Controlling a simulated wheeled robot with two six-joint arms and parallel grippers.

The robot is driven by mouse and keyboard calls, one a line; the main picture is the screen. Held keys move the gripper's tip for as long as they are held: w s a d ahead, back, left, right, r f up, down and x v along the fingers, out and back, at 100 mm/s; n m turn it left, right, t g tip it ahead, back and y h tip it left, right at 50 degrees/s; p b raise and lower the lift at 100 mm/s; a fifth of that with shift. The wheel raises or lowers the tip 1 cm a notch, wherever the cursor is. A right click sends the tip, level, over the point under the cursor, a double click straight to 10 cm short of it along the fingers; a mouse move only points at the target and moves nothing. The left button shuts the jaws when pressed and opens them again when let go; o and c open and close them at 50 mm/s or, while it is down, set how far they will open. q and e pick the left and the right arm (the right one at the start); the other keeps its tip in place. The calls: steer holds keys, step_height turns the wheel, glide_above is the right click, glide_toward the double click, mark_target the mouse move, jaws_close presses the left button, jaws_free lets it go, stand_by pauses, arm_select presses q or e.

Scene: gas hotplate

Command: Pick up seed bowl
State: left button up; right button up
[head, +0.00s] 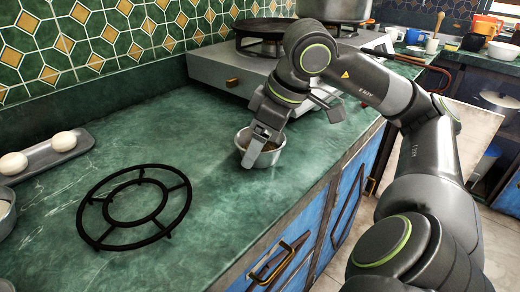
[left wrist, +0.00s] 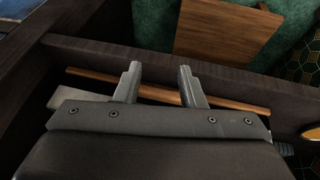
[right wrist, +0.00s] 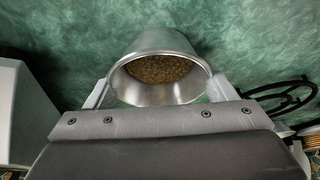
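The seed bowl (head: 272,158) is a small round metal bowl with brown seeds, standing on the green counter near its front edge. It also shows in the right wrist view (right wrist: 160,42). My right gripper (head: 262,140) reaches down over the bowl. In the right wrist view its fingers are spread wide, one on each side of the bowl; I cannot tell whether they touch it. My left gripper (left wrist: 160,78) has its fingers apart with nothing between them, near dark wooden boards. It is outside the head view.
A black burner grate (head: 136,208) lies left of the bowl on the green counter (head: 200,130). The gas hotplate (head: 225,70) with a pot (head: 335,8) stands behind. A grey tray (head: 45,156) with two white round items is at the far left.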

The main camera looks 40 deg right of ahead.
steer(key=shift+c, duration=0.9)
steer(key=shift+r, duration=0.55)
arm_select(q)
steer(key=shift+g+y, duration=0.4)
steer(key=shift+g, duration=0.5)
steer(key=f+p, duration=0.1)
steer(key=s+a+f+p, duration=0.1)
steer(key=f+p, duration=0.1)
steer(key=f, duration=0.1)
steer(key=shift+s+a+f+p, duration=0.1)
steer(key=shift+s+a+p, duration=0.05)
steer(key=shift+a+p, duration=0.15)
arm_select(e)
step_height(320, 180, up, 9)
